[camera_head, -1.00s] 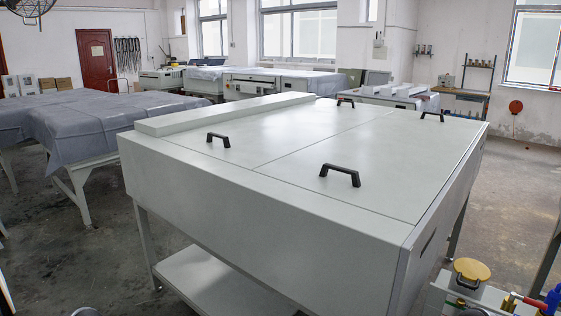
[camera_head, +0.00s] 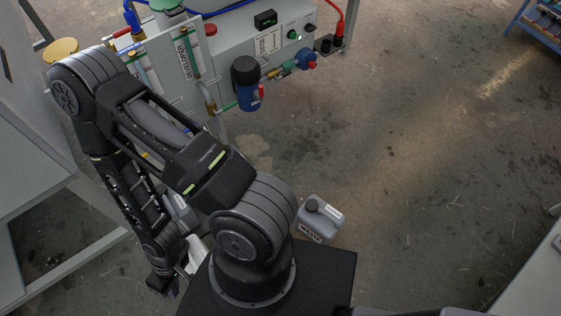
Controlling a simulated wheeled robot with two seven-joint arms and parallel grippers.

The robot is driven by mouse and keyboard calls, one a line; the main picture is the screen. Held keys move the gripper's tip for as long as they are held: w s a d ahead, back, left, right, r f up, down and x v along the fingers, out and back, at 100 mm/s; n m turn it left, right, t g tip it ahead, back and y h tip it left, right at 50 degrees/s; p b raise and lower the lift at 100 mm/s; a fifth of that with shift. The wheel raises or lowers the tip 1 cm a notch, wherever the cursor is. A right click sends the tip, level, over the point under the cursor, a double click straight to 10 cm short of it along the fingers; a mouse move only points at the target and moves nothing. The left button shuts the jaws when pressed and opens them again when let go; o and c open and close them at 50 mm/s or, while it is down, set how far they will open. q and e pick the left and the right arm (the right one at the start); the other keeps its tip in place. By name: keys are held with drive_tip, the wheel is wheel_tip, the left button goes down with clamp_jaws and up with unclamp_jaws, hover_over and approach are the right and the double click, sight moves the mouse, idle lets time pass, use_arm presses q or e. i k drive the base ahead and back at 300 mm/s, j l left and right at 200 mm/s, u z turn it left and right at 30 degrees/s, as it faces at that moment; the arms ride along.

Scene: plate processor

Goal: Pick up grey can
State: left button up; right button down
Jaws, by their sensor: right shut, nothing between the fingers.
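A grey can (camera_head: 317,222) with a dark cap and pale labels stands on the floor, right of my arm's shoulder, in the head view. Part of another grey object (camera_head: 182,213), which looks like a second can, shows behind my arm; most of it is hidden. My right gripper (camera_head: 170,288) is at the lower left, small, dark and partly hidden, at the end of my folded arm. It is shut and empty, apart from the grey can and left of it. My left gripper is not in view.
A grey processor unit (camera_head: 225,85) with hoses, valves and a blue filter (camera_head: 249,97) stands at the top. A white table frame (camera_head: 60,190) is at the left. A white surface (camera_head: 535,280) edges the lower right. The floor right of the can is clear.

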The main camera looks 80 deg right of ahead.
sight(321, 226)
drive_tip(key=z, duration=0.45)
drive_tip(key=j+z, duration=0.15)
drive_tip(key=z, duration=0.8)
drive_tip(key=j+z, duration=0.15)
drive_tip(key=z, duration=0.8)
drive_tip(key=j+z, duration=0.1)
drive_tip(key=z, duration=0.4)
drive_tip(key=k+z, duration=0.1)
drive_tip(key=z, duration=0.35)
